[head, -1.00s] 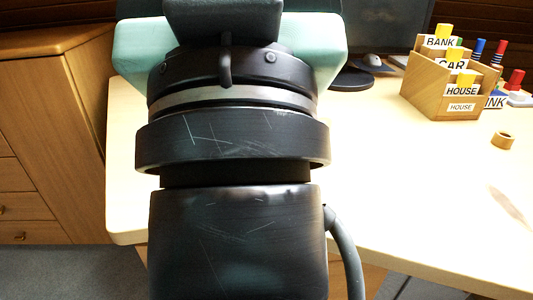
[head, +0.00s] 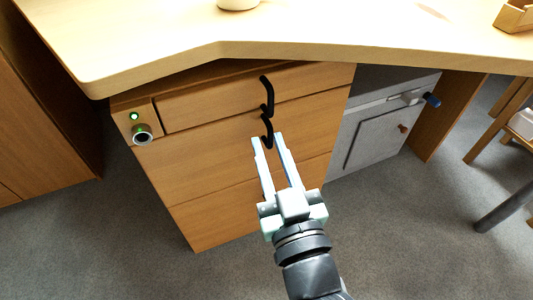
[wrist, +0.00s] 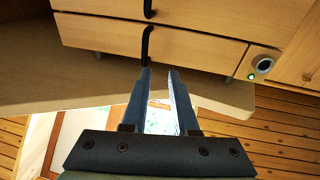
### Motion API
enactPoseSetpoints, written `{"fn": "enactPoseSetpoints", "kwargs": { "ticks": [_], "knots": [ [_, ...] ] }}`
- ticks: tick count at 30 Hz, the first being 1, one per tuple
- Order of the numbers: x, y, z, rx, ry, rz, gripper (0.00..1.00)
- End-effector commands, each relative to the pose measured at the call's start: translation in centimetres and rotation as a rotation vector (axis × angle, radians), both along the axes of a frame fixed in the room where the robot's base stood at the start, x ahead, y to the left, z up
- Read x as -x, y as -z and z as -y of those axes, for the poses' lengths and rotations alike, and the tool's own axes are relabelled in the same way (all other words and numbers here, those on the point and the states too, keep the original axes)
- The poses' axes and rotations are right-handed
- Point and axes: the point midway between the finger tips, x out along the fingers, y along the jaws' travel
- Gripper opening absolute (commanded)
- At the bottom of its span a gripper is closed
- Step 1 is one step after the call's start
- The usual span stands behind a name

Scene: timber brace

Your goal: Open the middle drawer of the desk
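The wooden desk drawer unit has a top drawer (head: 215,101) and a middle drawer (head: 210,144) below it; both look shut. The middle drawer's black handle (head: 267,131) hangs just under the top drawer's black handle (head: 266,93). My gripper (head: 267,137) is open and empty, its two pale fingers pointing at the drawer front, with the tips by the lower end of the middle handle in the head view. In the upside-down wrist view, the gripper (wrist: 160,72) lies just below the top drawer's handle (wrist: 146,45), and the middle handle (wrist: 149,8) is farther up. I cannot tell whether the fingers touch anything.
The pale desktop (head: 150,45) overhangs the drawers. A round lock (head: 141,134) with a green light sits left of the top drawer. A grey cabinet (head: 380,130) stands to the right, and a wooden cabinet (head: 40,120) to the left. Grey carpet (head: 110,235) is clear in front.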

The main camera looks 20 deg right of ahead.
Motion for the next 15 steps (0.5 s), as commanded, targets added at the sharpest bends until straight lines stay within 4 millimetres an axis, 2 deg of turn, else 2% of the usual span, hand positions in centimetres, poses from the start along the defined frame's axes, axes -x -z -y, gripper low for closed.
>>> {"fn": "enactPoseSetpoints", "kwargs": {
  "ticks": [1, 4, 6, 9, 15],
  "knots": [
    [1.1, 3.9, 0.7, -0.015, 0.017, -0.038, 0.27],
    [2.4, 7.0, 1.5, -0.032, 0.038, -0.078, 0.27],
    [2.9, 8.0, 1.8, -0.038, 0.046, -0.092, 0.27],
    [2.9, 8.4, 1.9, -0.042, 0.048, -0.097, 0.27],
    [0.9, 8.1, 2.3, -0.042, 0.048, -0.093, 0.27]
  ]
}}
